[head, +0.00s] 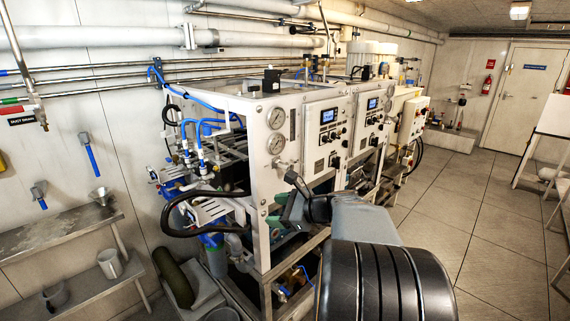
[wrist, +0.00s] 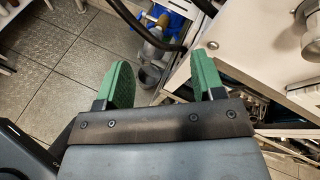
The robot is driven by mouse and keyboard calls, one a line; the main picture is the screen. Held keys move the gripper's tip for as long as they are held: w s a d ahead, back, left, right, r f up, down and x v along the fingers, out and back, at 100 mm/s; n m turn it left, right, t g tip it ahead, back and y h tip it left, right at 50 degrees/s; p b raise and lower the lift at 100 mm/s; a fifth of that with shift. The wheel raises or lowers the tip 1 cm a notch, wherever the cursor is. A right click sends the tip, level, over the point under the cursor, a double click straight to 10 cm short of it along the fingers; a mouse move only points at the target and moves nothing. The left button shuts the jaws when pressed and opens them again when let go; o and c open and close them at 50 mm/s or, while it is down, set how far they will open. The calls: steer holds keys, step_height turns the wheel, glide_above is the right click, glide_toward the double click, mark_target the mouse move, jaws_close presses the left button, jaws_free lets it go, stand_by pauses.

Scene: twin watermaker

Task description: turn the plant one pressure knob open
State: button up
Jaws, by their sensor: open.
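The nearer watermaker unit (head: 255,185) has a white front panel (head: 322,140) with a lit display (head: 328,115) and small dark knobs below it. I cannot tell which control is the plant one pressure knob. My gripper (head: 279,211) is low in front of this unit, below its gauges. In the wrist view its green-padded fingers (wrist: 163,68) are wide apart with nothing between them. A white panel (wrist: 252,42) lies beyond the right finger. A round grey fitting (wrist: 311,40) is cut off at the right edge, and I cannot tell what it is.
Two round gauges (head: 276,131) sit left of the display. A black hose (head: 185,215) loops out at the unit's left. A second unit (head: 370,115) stands behind. A metal shelf (head: 60,235) is at the left wall. The tiled floor (head: 480,215) is clear at right.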

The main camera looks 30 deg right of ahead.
mark_target(285, 166)
steer(key=d+r+m+t+h, duration=0.2)
steer(key=d+m+t, duration=0.15)
steer(key=d, duration=0.25)
steer(key=d+r+m+t+h, duration=0.1)
steer(key=d+r+m+t, duration=0.15)
steer(key=d+m, duration=0.35)
steer(key=shift+n+h, duration=0.3)
steer(key=shift+n, duration=0.35)
steer(key=w+p, duration=0.1)
steer(key=w, duration=0.3)
steer(key=w+a+p, duration=0.1)
steer(key=w, duration=0.3)
steer(key=w+p, duration=0.1)
steer(key=w, duration=0.3)
steer(key=shift+w+a+r+p, duration=0.15)
steer(key=shift+w+a+p, duration=0.05)
steer(key=shift+w+p, duration=0.15)
steer(key=shift+c, duration=0.2)
steer(key=c, duration=0.9)
